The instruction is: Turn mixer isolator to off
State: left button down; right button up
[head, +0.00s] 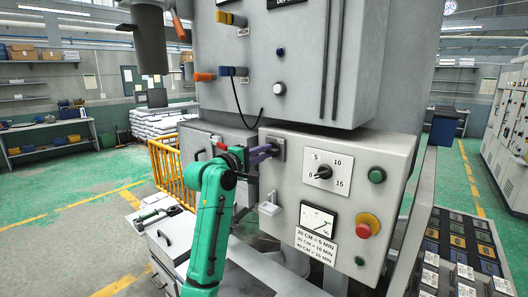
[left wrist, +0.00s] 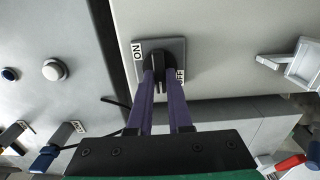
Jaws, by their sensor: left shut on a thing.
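The mixer isolator is a black rotary knob (left wrist: 157,68) on a square grey plate (left wrist: 176,47), with an ON label (left wrist: 138,51) and an OFF label (left wrist: 180,76). In the head view its plate (head: 280,143) sits at the upper left of the grey control box. My left gripper (head: 270,150) reaches it from the left. Its two purple fingers (left wrist: 160,85) lie on either side of the knob and are shut on it. The fingers partly cover the knob, and I cannot tell which label it points to. My right gripper is in neither view.
The box (head: 392,170) also carries a dial (head: 325,172), a gauge (head: 317,220), a green button (head: 376,175) and a red emergency stop (head: 366,226). A small white bracket (head: 269,205) projects below the isolator. A grey drawer cabinet (head: 168,240) stands at the left.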

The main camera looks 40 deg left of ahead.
pick_arm(q)
jog(key=shift+f, duration=0.1)
jog(key=c, duration=0.8)
grip_release()
jog(key=shift+c, duration=0.2)
jog(key=shift+s, duration=0.1)
jog(key=shift+s+b, duration=0.3)
jog(key=shift+b, duration=0.05)
jog(key=s+b, duration=0.5)
jog(key=s, duration=0.8)
jog(key=shift+s+b, duration=0.4)
jog(key=shift+d, duration=0.1)
